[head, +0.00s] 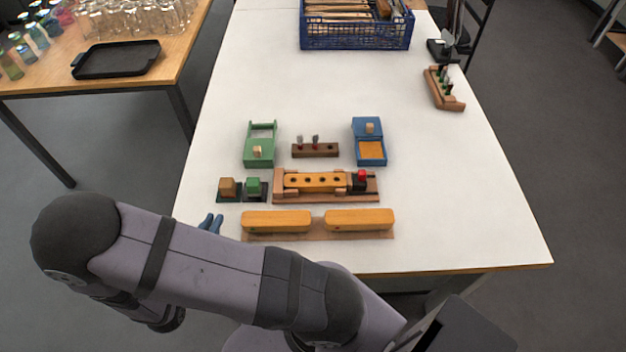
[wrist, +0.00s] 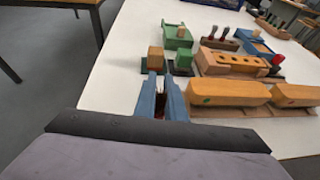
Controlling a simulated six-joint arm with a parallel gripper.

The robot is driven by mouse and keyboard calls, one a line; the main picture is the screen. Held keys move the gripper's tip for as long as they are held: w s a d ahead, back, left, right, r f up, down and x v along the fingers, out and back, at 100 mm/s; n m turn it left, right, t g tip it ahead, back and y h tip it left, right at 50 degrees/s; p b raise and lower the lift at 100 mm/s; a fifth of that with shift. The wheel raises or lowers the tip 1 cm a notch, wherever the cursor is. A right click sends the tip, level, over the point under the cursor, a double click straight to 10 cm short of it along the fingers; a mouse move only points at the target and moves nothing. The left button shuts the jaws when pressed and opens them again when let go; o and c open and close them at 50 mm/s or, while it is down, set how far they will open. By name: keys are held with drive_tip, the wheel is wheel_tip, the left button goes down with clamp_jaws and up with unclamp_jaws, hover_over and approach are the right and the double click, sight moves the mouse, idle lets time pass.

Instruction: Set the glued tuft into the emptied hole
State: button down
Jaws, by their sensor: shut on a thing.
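My gripper (head: 210,223) is low at the table's left front, left of the long yellow blocks. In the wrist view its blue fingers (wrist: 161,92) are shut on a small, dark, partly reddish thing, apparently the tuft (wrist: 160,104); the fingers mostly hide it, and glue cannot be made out. The yellow block with a row of dark holes (head: 315,182) sits in a wooden fixture (head: 281,198), right of and beyond my gripper. It also shows in the wrist view (wrist: 228,58). Several holes look empty. Two tufts (head: 300,141) stand in a brown rack (head: 327,152).
Two yellow blocks (head: 276,221) (head: 358,219) lie on a front board. Small brown (head: 228,187) and green (head: 253,187) blocks stand left of the fixture. A red-topped black piece (head: 360,181) is at its right end. Green (head: 260,158) and blue (head: 369,150) boxes stand behind.

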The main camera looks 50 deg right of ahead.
idle(0.5)
drive_tip(key=shift+w+d+r, duration=0.15)
drive_tip(key=shift+d, duration=0.45)
drive_tip(key=d+r+m+g+h+p, duration=0.25)
drive_tip(key=d+m+g, duration=0.2)
drive_tip(key=d, duration=0.95)
wheel_tip(320, 180, up, 4)
drive_tip(key=m+g+p, duration=0.2)
drive_tip(key=m+g, duration=0.3)
hover_over(314, 182)
drive_tip(key=w+d, duration=0.1)
drive_tip(key=d, duration=0.2)
drive_tip(key=shift+w+a+n, duration=0.1)
drive_tip(key=shift+w+n, duration=0.05)
drive_tip(key=shift+n, duration=0.1)
drive_tip(key=shift+f, duration=0.1)
drive_tip(key=shift+f+b, duration=2.9)
drive_tip(key=shift+f, duration=0.5)
drive_tip(key=shift+f+b, duration=0.9)
drive_tip(key=shift+b, duration=0.05)
